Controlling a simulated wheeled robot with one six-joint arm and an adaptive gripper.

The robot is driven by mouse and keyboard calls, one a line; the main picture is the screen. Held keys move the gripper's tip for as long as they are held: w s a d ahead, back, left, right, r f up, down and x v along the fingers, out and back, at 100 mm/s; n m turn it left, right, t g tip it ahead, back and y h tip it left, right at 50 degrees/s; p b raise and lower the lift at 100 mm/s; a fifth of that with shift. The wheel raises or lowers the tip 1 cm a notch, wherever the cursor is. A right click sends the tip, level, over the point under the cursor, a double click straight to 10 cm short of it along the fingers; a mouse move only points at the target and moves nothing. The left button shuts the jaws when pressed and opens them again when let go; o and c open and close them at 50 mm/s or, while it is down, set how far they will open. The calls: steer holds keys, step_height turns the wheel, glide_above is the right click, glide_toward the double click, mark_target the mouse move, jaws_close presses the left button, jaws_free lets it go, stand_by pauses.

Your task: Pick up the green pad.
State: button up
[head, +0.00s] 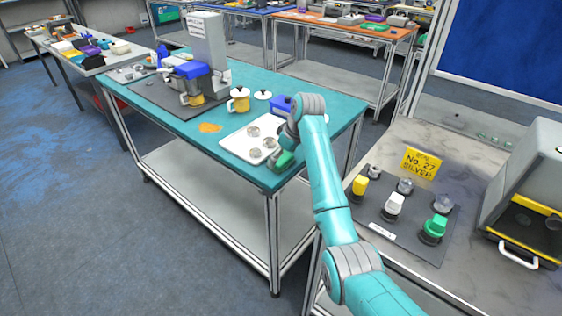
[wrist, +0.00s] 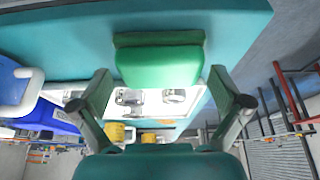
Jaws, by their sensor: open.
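The green pad (wrist: 158,62) is ahead of my gripper in the wrist view, with a darker green strip along its upper edge there. In the head view a bit of green (head: 286,159), likely the pad, shows beside my gripper, near the front right corner of the teal table (head: 190,122). My gripper (wrist: 163,95) is open and empty. Its two fingers stand apart to the left and right of the pad's lower part. In the head view my wrist partly hides the pad, and I cannot tell whether a finger touches it.
A white tray (head: 240,142) with round metal pieces lies close to the pad. A yellow mug (head: 239,100), a blue box (head: 281,104) and a coffee machine (head: 207,45) stand farther back. A grey bench (head: 400,140) with coloured knobs is at right.

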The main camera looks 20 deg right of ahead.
steer(key=shift+w+a+f, duration=0.1)
steer(key=shift+w+f, duration=0.05)
steer(key=shift+f, duration=0.3)
steer(key=c, duration=1)
step_height(320, 180, up, 10)
steer(key=shift+r, duration=0.1)
